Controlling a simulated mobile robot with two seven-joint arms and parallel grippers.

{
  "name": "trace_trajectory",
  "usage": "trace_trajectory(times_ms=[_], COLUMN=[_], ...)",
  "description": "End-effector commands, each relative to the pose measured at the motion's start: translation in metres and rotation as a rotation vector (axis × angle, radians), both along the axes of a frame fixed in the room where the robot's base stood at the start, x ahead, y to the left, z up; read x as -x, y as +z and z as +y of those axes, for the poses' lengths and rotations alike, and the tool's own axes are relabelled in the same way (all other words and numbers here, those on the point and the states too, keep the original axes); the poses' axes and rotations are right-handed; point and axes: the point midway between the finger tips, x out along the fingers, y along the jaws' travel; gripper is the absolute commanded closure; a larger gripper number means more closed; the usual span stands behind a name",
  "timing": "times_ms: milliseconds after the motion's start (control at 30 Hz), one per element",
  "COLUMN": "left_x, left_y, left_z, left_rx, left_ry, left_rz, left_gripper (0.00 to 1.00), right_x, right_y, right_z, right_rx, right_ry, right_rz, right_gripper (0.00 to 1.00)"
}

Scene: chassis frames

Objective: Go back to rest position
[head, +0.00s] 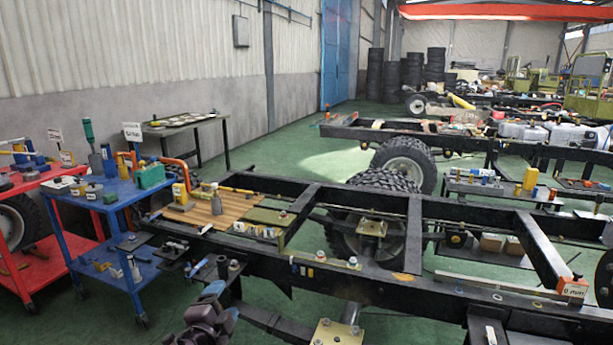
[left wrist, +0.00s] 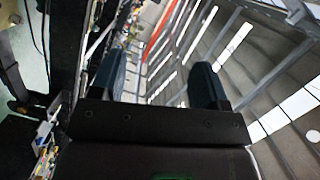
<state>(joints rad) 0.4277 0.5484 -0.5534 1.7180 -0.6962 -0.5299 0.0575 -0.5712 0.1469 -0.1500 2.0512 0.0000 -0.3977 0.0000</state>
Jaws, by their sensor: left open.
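My left gripper (head: 221,301) shows at the bottom of the head view, left of centre, in front of the near black chassis frame (head: 330,275). In the left wrist view its two dark fingers (left wrist: 155,72) stand well apart with nothing between them. They point up toward the hall roof (left wrist: 225,45). I cannot tell the exact gap between the gripper and the chassis rail. My right gripper is in neither view.
A blue cart (head: 120,192) with tools and a red cart (head: 62,262) stand at the left. A wooden board (head: 200,212) with a spray bottle (head: 216,200) lies on the frame. A wheel (head: 405,160) stands behind. Green floor (head: 290,155) is clear toward the wall.

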Motion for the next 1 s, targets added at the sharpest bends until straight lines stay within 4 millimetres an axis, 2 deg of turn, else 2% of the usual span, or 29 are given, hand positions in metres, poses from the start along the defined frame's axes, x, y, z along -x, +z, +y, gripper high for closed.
trace_trajectory(times_ms=[33,233,500,733,900,1000], left_x=[0.017,0.076,0.156,0.231,0.291,0.32], left_y=[-0.014,-0.049,-0.088,-0.124,-0.157,-0.174], left_z=[-0.002,-0.002,0.022,0.055,0.08,0.086], left_rx=[0.094,0.435,0.811,1.016,1.057,1.065], left_ry=[-0.006,-0.003,0.098,0.264,0.411,0.472], left_rz=[0.056,0.226,0.372,0.453,0.506,0.542], left_gripper=[0.31,0.31,0.31,0.31,0.31,0.31], right_x=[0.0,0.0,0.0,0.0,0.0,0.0], right_y=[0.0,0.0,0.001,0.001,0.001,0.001], right_z=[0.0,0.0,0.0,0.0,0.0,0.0], right_rx=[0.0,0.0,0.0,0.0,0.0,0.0], right_ry=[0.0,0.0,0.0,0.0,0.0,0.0], right_rz=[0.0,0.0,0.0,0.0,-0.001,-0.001], right_gripper=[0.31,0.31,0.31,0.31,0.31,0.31])
